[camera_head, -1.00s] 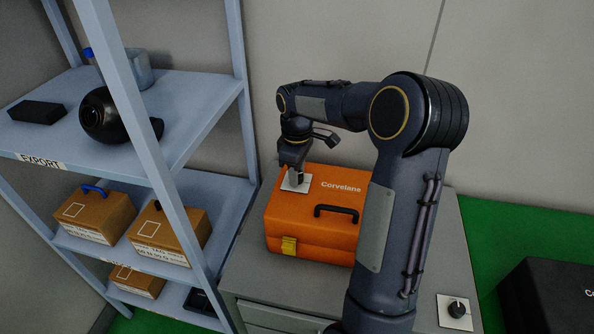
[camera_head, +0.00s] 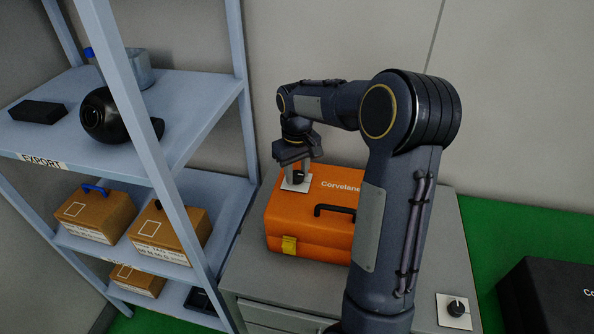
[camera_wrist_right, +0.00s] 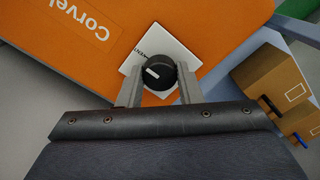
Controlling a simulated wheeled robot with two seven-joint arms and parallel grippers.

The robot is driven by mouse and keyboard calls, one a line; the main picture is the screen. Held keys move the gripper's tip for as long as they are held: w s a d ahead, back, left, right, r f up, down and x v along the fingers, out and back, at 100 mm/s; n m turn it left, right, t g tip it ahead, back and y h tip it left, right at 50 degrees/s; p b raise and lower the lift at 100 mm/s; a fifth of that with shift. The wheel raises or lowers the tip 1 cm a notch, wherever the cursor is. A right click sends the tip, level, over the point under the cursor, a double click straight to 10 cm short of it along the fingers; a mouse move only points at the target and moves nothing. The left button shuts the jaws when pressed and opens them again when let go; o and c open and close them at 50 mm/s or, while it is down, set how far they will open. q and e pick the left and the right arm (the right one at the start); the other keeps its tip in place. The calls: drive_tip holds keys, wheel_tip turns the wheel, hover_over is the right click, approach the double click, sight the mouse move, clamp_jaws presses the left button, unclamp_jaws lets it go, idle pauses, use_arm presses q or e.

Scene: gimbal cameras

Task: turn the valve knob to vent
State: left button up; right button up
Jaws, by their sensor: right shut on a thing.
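The valve knob (camera_wrist_right: 159,72) is a black round knob with a white pointer mark. It sits on a white plate (camera_wrist_right: 183,50) on the lid of an orange case (camera_head: 318,233). The plate's lettering is mostly hidden in the right wrist view; only its end shows, beside the knob. In the head view the knob (camera_head: 298,177) shows small between the fingers. My right gripper (camera_wrist_right: 158,88) is shut on the knob, one finger on each side. The pointer mark faces left and slightly up in the right wrist view. My left gripper is not in view.
The case stands on a grey cabinet (camera_head: 247,284). Another black knob (camera_head: 456,308) on a white plate sits at the cabinet's right. A shelf rack (camera_head: 205,110) with brown boxes (camera_head: 168,232) stands on the left. A black case (camera_head: 548,296) is at the right.

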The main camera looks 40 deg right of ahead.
sight(297, 174)
idle(0.4)
drive_tip(key=o, duration=1)
wheel_tip(297, 174, up, 7)
drive_tip(key=shift+r, duration=0.4)
